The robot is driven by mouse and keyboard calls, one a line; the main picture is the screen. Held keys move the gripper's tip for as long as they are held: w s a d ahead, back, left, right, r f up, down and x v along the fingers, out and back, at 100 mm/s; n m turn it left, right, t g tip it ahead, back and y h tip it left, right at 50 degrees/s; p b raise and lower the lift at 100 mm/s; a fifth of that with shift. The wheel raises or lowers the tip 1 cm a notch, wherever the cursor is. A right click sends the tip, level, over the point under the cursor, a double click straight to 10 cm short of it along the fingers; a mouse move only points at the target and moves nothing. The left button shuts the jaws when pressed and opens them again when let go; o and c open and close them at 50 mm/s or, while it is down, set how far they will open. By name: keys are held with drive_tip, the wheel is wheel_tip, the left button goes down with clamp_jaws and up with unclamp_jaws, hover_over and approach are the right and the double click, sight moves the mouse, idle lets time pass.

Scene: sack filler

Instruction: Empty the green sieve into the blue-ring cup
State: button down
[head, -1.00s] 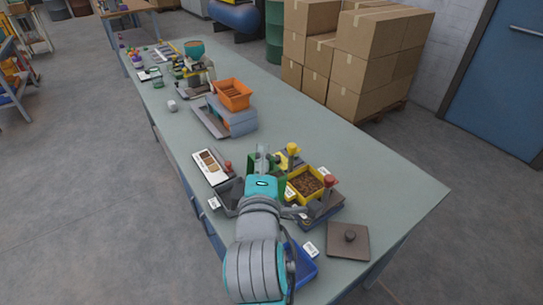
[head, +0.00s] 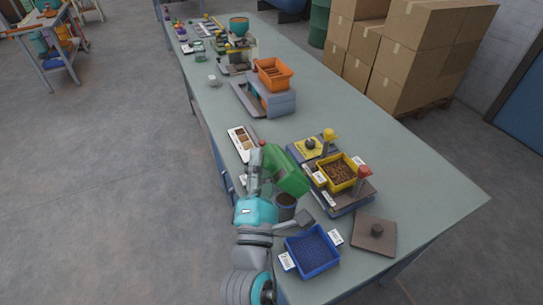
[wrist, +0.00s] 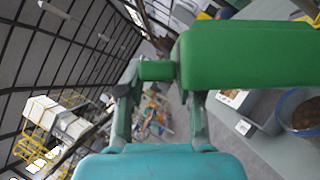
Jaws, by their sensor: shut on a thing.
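My gripper (head: 260,163) is shut on the green sieve (head: 287,172) by its handle, and holds it raised near the table's left edge. The sieve is tilted, with its inside turned away from the head camera, so its contents are hidden. In the wrist view the gripper (wrist: 157,72) grips the green handle, and the sieve (wrist: 245,55) fills the upper right. A cup (head: 286,205) with brown stuff in it stands just below the sieve. In the wrist view the cup (wrist: 281,108) shows a blue rim and brown contents, partly cut off.
A blue bin (head: 313,252) stands in front. A yellow tray (head: 340,172) of brown pieces sits on a dark stand to the right. A brown plate with a knob (head: 375,234) lies at the right. A white sample card (head: 242,143) lies behind. Bare table lies right of the orange bin (head: 274,74).

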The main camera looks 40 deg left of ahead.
drive_tip(key=shift+s+a+f+n+y, duration=0.15)
drive_tip(key=shift+s+f+n+y, duration=0.25)
drive_tip(key=shift+n, duration=0.2)
drive_tip(key=shift+r, duration=0.1)
wheel_tip(320, 180, up, 3)
drive_tip(key=m+h, duration=0.1)
drive_tip(key=m, duration=0.2)
drive_tip(key=m+g+h, duration=0.1)
drive_tip(key=m+h, duration=0.1)
drive_tip(key=m, duration=0.1)
idle(0.6)
